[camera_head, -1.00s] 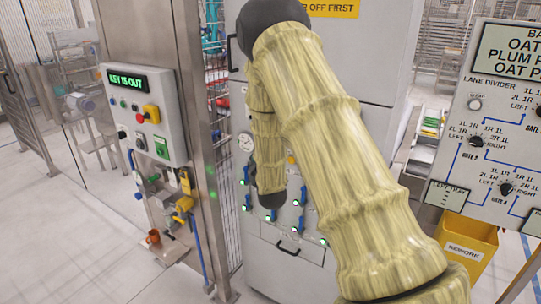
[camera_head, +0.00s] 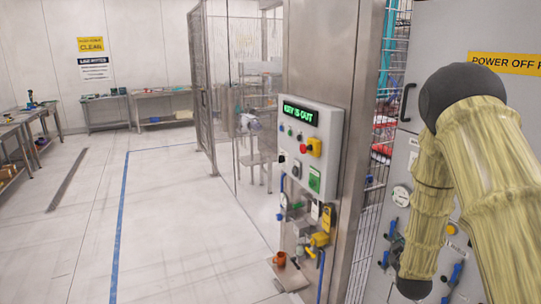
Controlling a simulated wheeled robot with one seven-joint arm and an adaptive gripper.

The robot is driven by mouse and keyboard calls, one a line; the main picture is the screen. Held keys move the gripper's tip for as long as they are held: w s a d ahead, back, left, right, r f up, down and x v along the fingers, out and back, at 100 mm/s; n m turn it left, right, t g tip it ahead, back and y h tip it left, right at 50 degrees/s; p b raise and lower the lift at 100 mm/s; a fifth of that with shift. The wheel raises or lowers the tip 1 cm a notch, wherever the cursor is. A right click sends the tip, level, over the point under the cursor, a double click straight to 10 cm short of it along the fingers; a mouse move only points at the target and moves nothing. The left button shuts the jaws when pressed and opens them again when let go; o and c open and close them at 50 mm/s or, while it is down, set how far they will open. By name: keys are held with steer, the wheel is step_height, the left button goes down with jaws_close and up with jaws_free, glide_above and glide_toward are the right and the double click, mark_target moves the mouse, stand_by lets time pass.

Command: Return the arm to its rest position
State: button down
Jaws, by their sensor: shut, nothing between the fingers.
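My arm (camera_head: 497,190), in a pale yellow ribbed cover, stands at the right edge of the head view. It bends at a dark round joint (camera_head: 461,94) at the top. A second covered section (camera_head: 430,205) hangs down from there to a dark rounded end (camera_head: 414,288) in front of a grey cabinet. My gripper's fingers do not show; they are hidden or outside the picture.
A steel post (camera_head: 333,60) with a control panel (camera_head: 309,145) reading "KEY IS OUT" stands left of my arm. Fittings and an orange cup (camera_head: 280,259) are below it. The floor (camera_head: 170,230) at left is open, with workbenches (camera_head: 160,107) along the walls.

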steer(key=s+a+f+m+g+y, duration=0.1)
steer(key=s+a+f+g, duration=0.1)
steer(key=s+a+f, duration=0.4)
steer(key=s+a+f+m+g+y, duration=0.1)
steer(key=s+a+f+g, duration=0.15)
steer(key=s+f, duration=0.7)
steer(key=s+a+f+m+g+y, duration=0.1)
steer(key=s+a+f+g, duration=0.3)
steer(key=f, duration=0.6)
steer(key=s+a+f+g+y, duration=0.1)
steer(key=s+a+f+g, duration=0.1)
steer(key=s, duration=0.7)
steer(key=s+a+f+m+g+b, duration=0.1)
steer(key=s+a+f, duration=0.3)
steer(key=s, duration=0.6)
steer(key=s+a+f+m+g+y, duration=0.1)
steer(key=s+a+f+g, duration=0.2)
steer(key=s, duration=0.6)
steer(key=shift+s+a+y+b, duration=0.3)
steer(key=shift+a+b, duration=0.1)
steer(key=shift+a, duration=0.35)
